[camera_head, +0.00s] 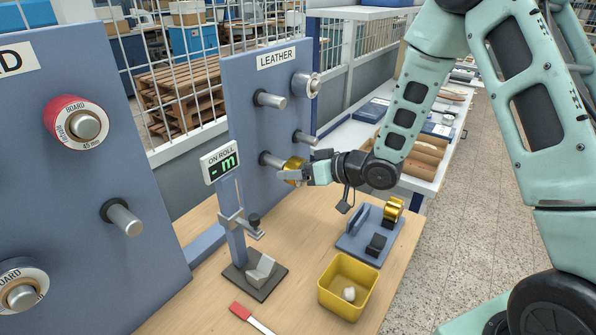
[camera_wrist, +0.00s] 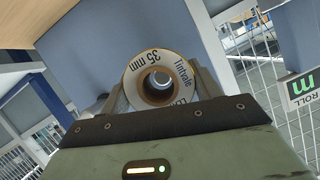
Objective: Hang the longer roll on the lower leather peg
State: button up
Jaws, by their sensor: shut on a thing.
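My gripper (camera_head: 303,171) is shut on a gold roll (camera_head: 292,170), held in front of the leather panel (camera_head: 246,125). In the wrist view the held roll (camera_wrist: 133,91) shows its pale end, marked 35 mm, between the two fingers, with its core hole facing the camera. The roll is at the tip of the near lower leather peg (camera_head: 268,158); I cannot tell whether the peg enters the core. Another gold roll (camera_head: 393,208) sits on the blue-grey stand (camera_head: 362,248) on the table.
Other leather pegs are a bare upper one (camera_head: 270,99), a bare far lower one (camera_head: 304,137) and one with a silver roll (camera_head: 305,86). A measuring post with a display (camera_head: 221,163) reading "- m" stands left. A yellow bin (camera_head: 327,295) and red-handled tool (camera_head: 241,311) are in front.

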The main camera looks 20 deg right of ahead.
aim_at(274, 162)
jog(key=shift+w+a, duration=0.7)
jog(key=shift+w, duration=0.25)
jog(key=shift+w+a, duration=0.7)
jog(key=shift+w, duration=0.3)
jog(key=shift+w+a, duration=0.7)
jog(key=shift+w, duration=0.25)
dwell(0.4)
jog(key=o, duration=1.1)
jog(key=shift+o, duration=0.2)
jog(key=b+v, duration=0.3)
jog(key=v, duration=1.4)
jog(key=shift+s, duration=0.2)
jog(key=shift+r, duration=0.1)
